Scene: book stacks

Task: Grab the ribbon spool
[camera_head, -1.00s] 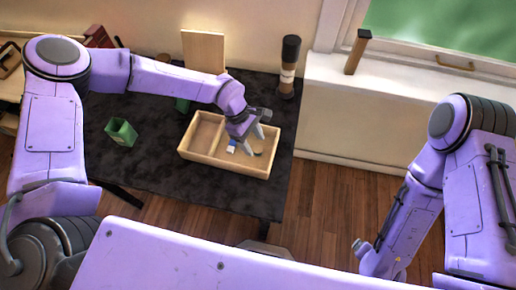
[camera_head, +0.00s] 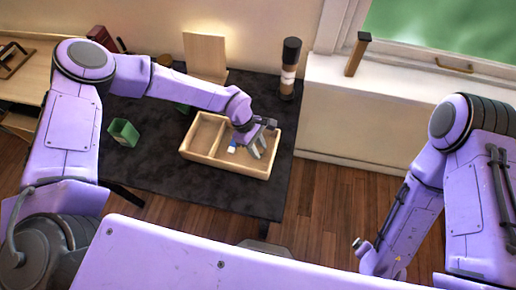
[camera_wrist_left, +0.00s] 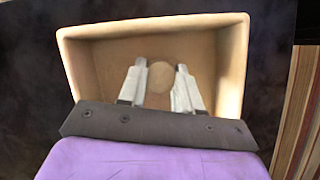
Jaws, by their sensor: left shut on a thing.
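The wooden tray (camera_head: 215,162) is on the dark table and has a divider. My left gripper (camera_head: 258,152) reaches down into its right compartment. In the left wrist view the two pale fingers (camera_wrist_left: 160,84) stand on either side of a round tan piece (camera_wrist_left: 160,75), which looks like the end of the ribbon spool. The gripper is shut on it, low inside the tray (camera_wrist_left: 90,75). In the head view the fingers mostly hide the spool. My right arm hangs at the right, and its gripper is not in view.
A blue and white item (camera_head: 233,146) lies in the tray beside the gripper. A green open box (camera_head: 124,132) stands to the left. A dark-topped cylinder (camera_head: 289,70) and an upright wooden board (camera_head: 205,55) stand at the back. The front of the table (camera_head: 200,190) is clear.

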